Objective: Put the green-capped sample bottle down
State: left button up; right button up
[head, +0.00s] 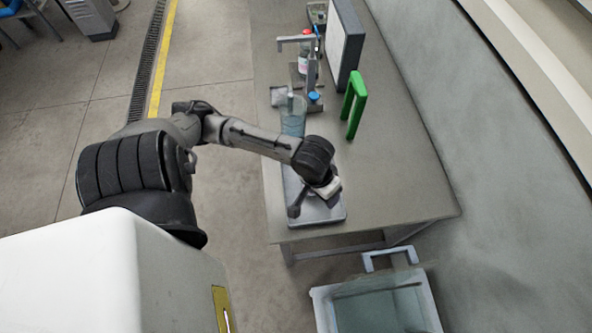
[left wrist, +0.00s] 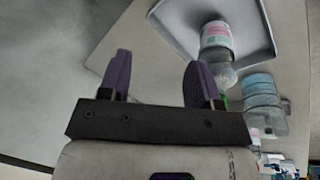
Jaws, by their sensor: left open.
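My left gripper (head: 325,188) is over the near end of the table in the head view. In the left wrist view its two purple fingers (left wrist: 160,64) are apart with nothing between them. A bottle with a white and pink label (left wrist: 216,36) stands over the grey tray (left wrist: 170,28), beyond the right-hand finger. Its clear part reaches down towards that finger. A small green patch shows beside the finger; I cannot tell whether it is the cap. The tray also shows in the head view (head: 325,216), where the gripper hides the bottle. My right gripper is out of view.
Bluish clear containers (head: 293,115) stand behind the tray. A green upright frame (head: 355,104), a dark-edged panel (head: 343,45) and a red-topped bottle (head: 303,62) are farther back. A pale bin (head: 428,305) is below the table's near end. The table's right side is clear.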

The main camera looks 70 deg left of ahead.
pick_arm(q)
jog(key=s+d+f+m, duration=0.2)
jog(key=s+d+m, duration=0.1)
jog(key=s, duration=0.2)
jog(key=s+d+f+m+t+y, duration=0.1)
jog(key=s+d+f+m, duration=0.2)
jog(key=s+m, duration=0.1)
jog(key=shift+s+f+y, duration=0.2)
jog(key=shift+s+y, duration=0.1)
jog(key=shift+s, duration=0.05)
